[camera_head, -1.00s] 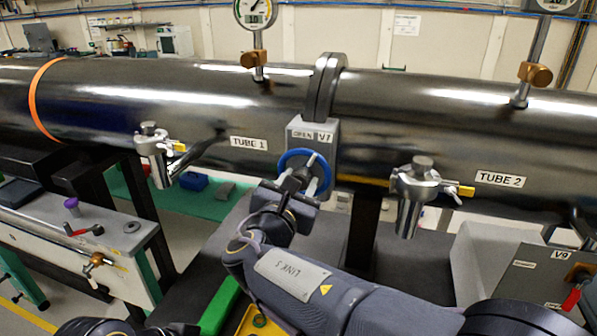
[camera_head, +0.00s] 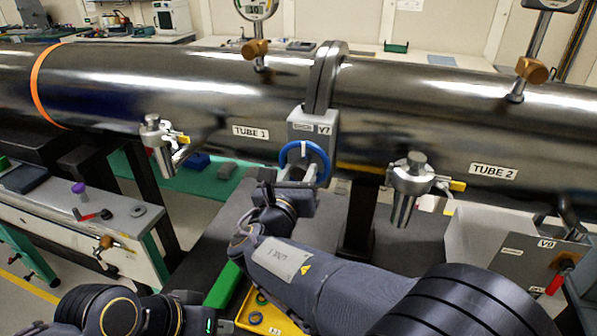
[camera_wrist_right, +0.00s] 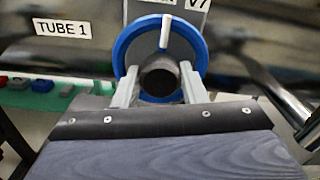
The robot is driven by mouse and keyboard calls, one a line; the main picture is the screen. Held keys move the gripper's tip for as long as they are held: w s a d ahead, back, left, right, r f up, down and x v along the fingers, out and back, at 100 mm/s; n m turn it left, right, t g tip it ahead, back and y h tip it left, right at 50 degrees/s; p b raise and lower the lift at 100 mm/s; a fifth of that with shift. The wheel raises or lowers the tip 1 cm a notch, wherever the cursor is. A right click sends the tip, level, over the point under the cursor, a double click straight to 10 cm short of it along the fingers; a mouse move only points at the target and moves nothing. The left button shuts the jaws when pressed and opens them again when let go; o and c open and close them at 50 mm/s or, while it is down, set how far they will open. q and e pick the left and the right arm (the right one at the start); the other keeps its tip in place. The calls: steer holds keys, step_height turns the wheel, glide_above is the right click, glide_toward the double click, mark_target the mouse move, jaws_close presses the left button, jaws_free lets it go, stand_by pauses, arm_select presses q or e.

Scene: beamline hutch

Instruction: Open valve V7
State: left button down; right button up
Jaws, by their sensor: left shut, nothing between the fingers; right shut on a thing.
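Valve V7 has a grey body (camera_head: 321,122) with a V7 label, under the flange between TUBE 1 and TUBE 2. Its blue handwheel (camera_head: 325,160) faces me, with a white mark at the top; the wheel also shows in the right wrist view (camera_wrist_right: 121,52). My right gripper (camera_head: 297,176) is at the wheel. In the right wrist view its two pale fingers (camera_wrist_right: 158,88) lie on either side of the dark round hub (camera_wrist_right: 160,76), shut on it. My left gripper (camera_head: 195,312) is low in the head view, shut and empty, away from the valve; its fingertips are hard to make out.
Silver fittings with yellow tabs hang beside the valve, left (camera_head: 160,145) and right (camera_head: 411,180). A yellow tray (camera_head: 258,312) lies below my right arm. Another valve box labelled V9 (camera_head: 535,262) with a red handle stands at right. A bench (camera_head: 70,225) stands at left.

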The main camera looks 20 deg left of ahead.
steer(key=o, duration=1)
steer(key=shift+s+a+b, duration=0.15)
steer(key=shift+s+b, duration=0.85)
steer(key=shift+s, duration=2.95)
